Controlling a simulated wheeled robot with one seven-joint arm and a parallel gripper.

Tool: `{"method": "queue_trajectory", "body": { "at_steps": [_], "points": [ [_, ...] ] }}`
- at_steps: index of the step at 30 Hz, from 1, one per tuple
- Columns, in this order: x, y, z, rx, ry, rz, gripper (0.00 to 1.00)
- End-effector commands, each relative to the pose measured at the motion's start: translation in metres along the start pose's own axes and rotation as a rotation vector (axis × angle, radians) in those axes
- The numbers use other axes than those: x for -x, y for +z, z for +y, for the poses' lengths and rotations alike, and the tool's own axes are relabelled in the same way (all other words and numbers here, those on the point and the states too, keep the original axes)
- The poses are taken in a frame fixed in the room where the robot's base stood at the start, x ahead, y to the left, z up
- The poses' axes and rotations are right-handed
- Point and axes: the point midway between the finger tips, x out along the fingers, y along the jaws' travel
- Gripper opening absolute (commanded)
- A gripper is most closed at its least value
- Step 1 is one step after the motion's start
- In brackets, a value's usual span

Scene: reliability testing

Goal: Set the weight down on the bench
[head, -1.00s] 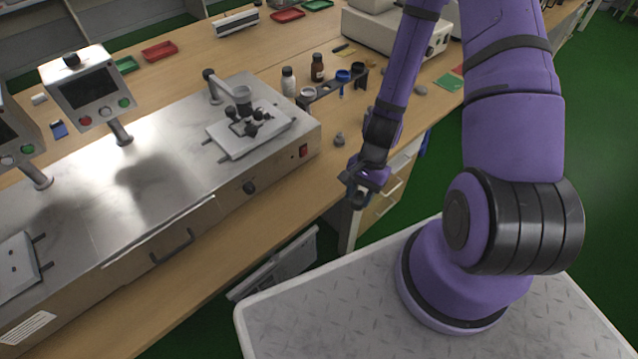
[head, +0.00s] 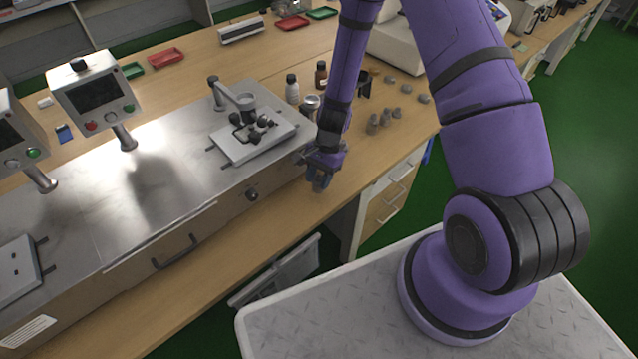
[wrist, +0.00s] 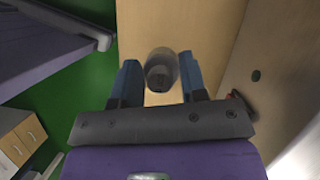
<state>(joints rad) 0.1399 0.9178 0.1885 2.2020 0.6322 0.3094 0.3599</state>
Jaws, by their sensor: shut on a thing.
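The weight (wrist: 162,72) is a small grey cylinder between the blue fingertips of my gripper (wrist: 162,80) in the wrist view. My gripper is shut on it. The wooden bench top (wrist: 205,30) shows behind the weight in that view. In the head view my gripper (head: 321,178) points down over the front strip of the bench (head: 290,215), beside the right end of the steel machine. The weight is mostly hidden by the fingers there. I cannot tell whether it touches the wood.
The bench's front strip is clear.

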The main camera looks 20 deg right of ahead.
Motion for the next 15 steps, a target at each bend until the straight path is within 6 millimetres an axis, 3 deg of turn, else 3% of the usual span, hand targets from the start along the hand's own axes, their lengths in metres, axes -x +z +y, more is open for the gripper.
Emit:
{"method": "queue_trajectory", "body": {
  "at_steps": [6,15],
  "points": [
    [-0.024,-0.010,0.002,-0.003,0.001,-0.002,0.06],
    [-0.025,-0.011,0.001,-0.002,0.000,-0.001,0.06]
  ]
}}
